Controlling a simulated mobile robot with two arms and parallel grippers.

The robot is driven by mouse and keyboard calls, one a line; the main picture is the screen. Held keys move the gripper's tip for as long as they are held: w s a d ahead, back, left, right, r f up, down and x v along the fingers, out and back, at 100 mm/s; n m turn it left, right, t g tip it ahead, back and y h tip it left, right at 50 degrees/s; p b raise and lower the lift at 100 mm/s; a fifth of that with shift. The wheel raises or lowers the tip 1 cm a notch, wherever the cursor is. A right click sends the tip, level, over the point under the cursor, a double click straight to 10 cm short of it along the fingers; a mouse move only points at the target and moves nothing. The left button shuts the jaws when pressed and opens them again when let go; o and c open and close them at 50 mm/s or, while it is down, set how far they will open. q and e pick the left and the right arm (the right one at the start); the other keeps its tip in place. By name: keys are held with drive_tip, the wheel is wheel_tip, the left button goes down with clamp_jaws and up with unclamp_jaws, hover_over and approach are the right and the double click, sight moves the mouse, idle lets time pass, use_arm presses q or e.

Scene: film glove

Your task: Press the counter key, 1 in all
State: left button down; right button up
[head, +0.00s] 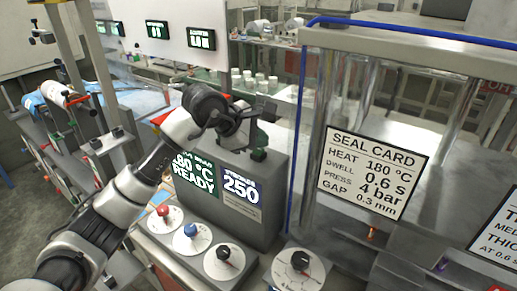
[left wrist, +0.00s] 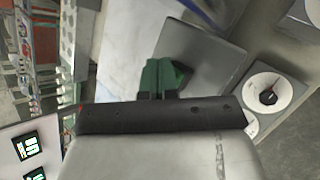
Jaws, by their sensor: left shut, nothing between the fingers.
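My left arm reaches in from the left in the head view. Its gripper (head: 258,154) has green fingertips, shut and empty, at the top right edge of the grey console (head: 262,222). In the left wrist view the green fingers (left wrist: 161,78) are together over a grey surface. I cannot tell whether they touch anything. The console's screen (head: 194,175) reads READY, and a second display (head: 241,188) reads 250. I cannot make out a counter key; the arm and gripper cover part of the console. My right gripper is not in view.
The console front has a red knob (head: 163,210), a blue knob (head: 191,230) and a black knob (head: 224,252). Another black dial (head: 300,261) sits to the right. A clear-walled press with a blue-edged frame and a seal card (head: 372,173) stands right of the gripper.

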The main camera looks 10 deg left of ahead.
sight(258, 150)
use_arm(q)
drive_tip(key=shift+f, duration=0.2)
drive_tip(key=shift+r, duration=0.95)
drive_tip(key=shift+r+p, duration=0.1)
drive_tip(key=shift+p, duration=0.2)
drive_tip(key=shift+r+p, duration=1.25)
drive_tip(key=shift+r, duration=1.2)
drive_tip(key=shift+f, duration=0.1)
